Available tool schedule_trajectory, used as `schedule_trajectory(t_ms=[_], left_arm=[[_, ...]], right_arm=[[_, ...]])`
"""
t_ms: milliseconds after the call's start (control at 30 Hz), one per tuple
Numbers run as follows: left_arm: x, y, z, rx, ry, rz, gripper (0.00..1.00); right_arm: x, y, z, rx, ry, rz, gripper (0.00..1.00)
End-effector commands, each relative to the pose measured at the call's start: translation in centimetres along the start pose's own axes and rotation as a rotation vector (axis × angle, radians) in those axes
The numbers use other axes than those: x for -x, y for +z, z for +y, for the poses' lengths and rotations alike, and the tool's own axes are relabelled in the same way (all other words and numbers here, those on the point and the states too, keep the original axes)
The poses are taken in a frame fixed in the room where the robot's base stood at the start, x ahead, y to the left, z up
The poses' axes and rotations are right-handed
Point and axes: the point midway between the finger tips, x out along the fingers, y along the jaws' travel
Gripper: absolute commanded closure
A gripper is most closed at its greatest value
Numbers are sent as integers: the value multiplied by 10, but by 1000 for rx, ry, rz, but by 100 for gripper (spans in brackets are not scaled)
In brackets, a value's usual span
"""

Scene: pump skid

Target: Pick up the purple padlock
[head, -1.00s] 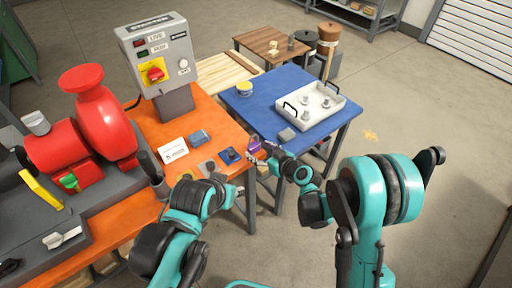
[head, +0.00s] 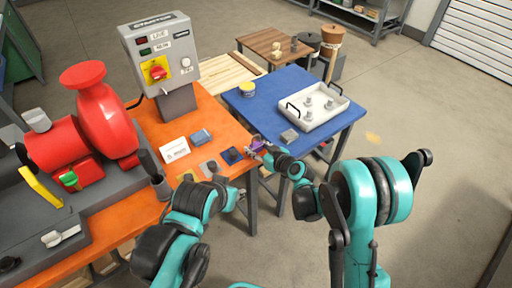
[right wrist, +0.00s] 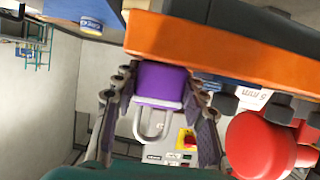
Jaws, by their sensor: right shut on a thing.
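The purple padlock (head: 258,143) is at the right edge of the orange bench in the head view, mostly hidden by my right gripper (head: 262,150). In the right wrist view the purple padlock (right wrist: 162,84) has its grey shackle pointing down in the picture. It lies between the two fingers of my right gripper (right wrist: 162,108), which are shut on its sides. The padlock's body meets the orange bench edge in that picture; whether they touch I cannot tell. My left gripper (head: 232,192) is low beside the bench's front edge, its fingers unclear.
The orange bench (head: 216,122) carries a red pump (head: 104,112), a grey starter box (head: 160,60), a white sign (head: 175,150) and small flat coloured items. A blue table (head: 262,105) with a white tray (head: 340,106) stands to the right. Open floor lies farther right.

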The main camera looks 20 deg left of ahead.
Motion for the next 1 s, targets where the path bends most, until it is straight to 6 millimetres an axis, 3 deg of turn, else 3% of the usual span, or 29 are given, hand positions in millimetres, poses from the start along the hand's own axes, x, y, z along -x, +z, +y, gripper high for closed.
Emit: schedule_trajectory(t_ms=[167, 367, 700, 833, 1000], left_arm=[[5, -4, 0, 0, 0, 0, 66], [19, -14, 0, 0, 0, 0, 66], [38, -27, 0, 0, 0, 0, 66], [42, -30, 0, 0, 0, 0, 66], [44, -32, 0, 0, 0, 0, 66]], right_arm=[[5, -11, 0, 0, 0, 0, 97], [18, -43, 0, 0, 0, 0, 97], [109, -53, 9, -3, 4, 1, 97], [132, -56, 10, -1, 3, 0, 97], [147, -57, 11, -1, 1, 1, 97]])
